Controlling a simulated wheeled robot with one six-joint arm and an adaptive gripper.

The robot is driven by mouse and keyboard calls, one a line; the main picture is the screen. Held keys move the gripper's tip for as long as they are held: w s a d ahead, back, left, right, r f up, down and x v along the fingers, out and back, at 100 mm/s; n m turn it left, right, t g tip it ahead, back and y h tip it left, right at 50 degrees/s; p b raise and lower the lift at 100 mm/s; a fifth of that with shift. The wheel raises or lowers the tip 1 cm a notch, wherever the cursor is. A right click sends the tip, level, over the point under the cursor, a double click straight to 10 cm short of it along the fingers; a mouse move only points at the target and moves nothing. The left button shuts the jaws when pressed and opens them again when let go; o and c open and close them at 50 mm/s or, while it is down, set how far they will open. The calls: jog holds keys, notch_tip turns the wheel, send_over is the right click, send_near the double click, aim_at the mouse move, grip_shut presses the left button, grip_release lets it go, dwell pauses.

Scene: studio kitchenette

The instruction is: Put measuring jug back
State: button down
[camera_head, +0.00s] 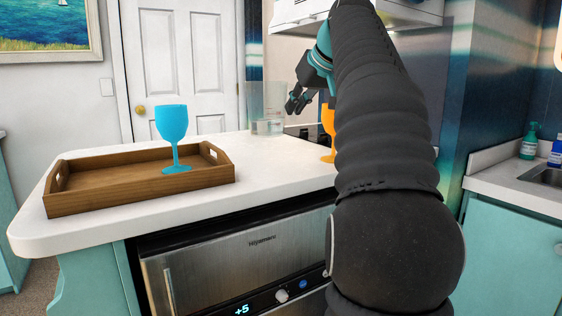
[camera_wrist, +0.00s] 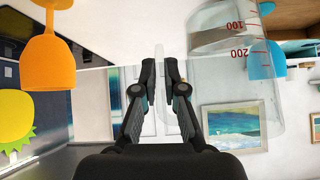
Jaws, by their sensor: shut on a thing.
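The measuring jug (camera_head: 267,110) is clear, with a little water-like tint at its base. It is upright at the back of the white counter; I cannot tell whether its base touches. In the wrist view the jug (camera_wrist: 228,50) shows red marks 100 and 200, right of the fingers. My gripper (camera_head: 296,102) reaches it from the right. In the wrist view my gripper (camera_wrist: 160,72) is shut on a thin clear upright part, apparently the jug's handle. My arm hides part of the counter.
A blue goblet (camera_head: 172,135) stands in a wooden tray (camera_head: 140,190) on the left. An orange goblet (camera_head: 328,125) stands close to my arm, right of the jug. The white counter (camera_head: 265,165) is clear between tray and orange goblet. A range hood (camera_head: 300,14) hangs above.

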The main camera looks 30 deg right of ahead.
jog(key=shift+d+b+x, duration=0.2)
jog(key=shift+d+x, duration=0.2)
jog(key=shift+x, duration=2.15)
jog(key=shift+d+b+x, duration=0.25)
jog(key=shift+d+x, duration=0.2)
jog(key=shift+x, duration=2.15)
jog(key=shift+d+b+x, duration=0.2)
jog(key=shift+d+x, duration=0.2)
jog(key=shift+x, duration=2.15)
jog(key=shift+w+f, duration=0.1)
jog(key=shift+f, duration=0.05)
jog(key=c, duration=1.2)
grip_release()
jog(key=shift+c, duration=0.2)
jog(key=shift+r, duration=0.25)
jog(key=p+v, duration=0.1)
jog(key=v, duration=1.1)
